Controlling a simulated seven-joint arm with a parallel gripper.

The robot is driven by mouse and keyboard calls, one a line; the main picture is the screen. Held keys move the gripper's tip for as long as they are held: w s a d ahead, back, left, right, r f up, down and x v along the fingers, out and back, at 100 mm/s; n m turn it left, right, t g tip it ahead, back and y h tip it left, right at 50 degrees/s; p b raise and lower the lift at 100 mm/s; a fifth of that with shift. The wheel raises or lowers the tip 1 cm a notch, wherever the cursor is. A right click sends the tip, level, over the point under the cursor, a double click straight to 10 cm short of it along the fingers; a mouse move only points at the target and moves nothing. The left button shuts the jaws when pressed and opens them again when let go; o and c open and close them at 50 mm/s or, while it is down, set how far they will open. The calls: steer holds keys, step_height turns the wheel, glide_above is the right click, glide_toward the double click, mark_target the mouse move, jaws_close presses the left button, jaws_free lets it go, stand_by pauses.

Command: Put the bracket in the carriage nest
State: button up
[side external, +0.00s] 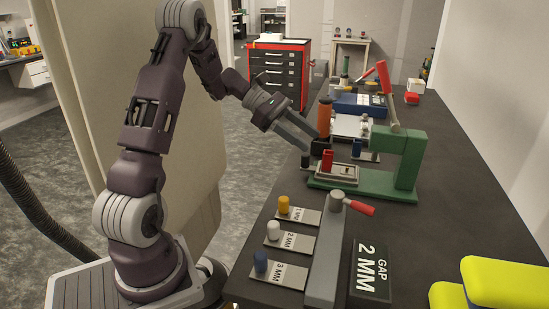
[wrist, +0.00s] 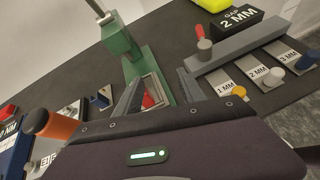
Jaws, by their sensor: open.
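My gripper (side external: 309,139) is open, its two fingers apart and pointing down towards the green press; it also shows in the wrist view (wrist: 160,77). No part is visibly held between the fingers. The carriage (side external: 338,174), a low plate with a pale frame, lies on the green press base.
The green press (side external: 405,155) has a raised red-handled lever. An orange handle (side external: 323,118) stands close to my fingers. Gap plates with yellow (side external: 284,204), white and blue knobs lie nearer, beside a grey bar (side external: 325,250) and a "GAP 2 MM" block (side external: 370,275).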

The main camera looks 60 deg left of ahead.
steer(key=s+d+r+m+g+y, duration=0.2)
steer(key=s+d+r+m+g, duration=0.1)
steer(key=s+d+m, duration=0.5)
steer(key=s+d+r+m+g+y, duration=0.25)
steer(key=s+d+r+m, duration=0.2)
steer(key=s+d, duration=0.4)
steer(key=s+d+f+m+t+y, duration=0.1)
steer(key=s+m+t+y, duration=0.3)
steer(key=s+m, duration=0.6)
steer(key=shift+d+f+m+y, duration=0.3)
steer(key=shift+m+y, duration=0.25)
steer(key=shift+y, duration=0.1)
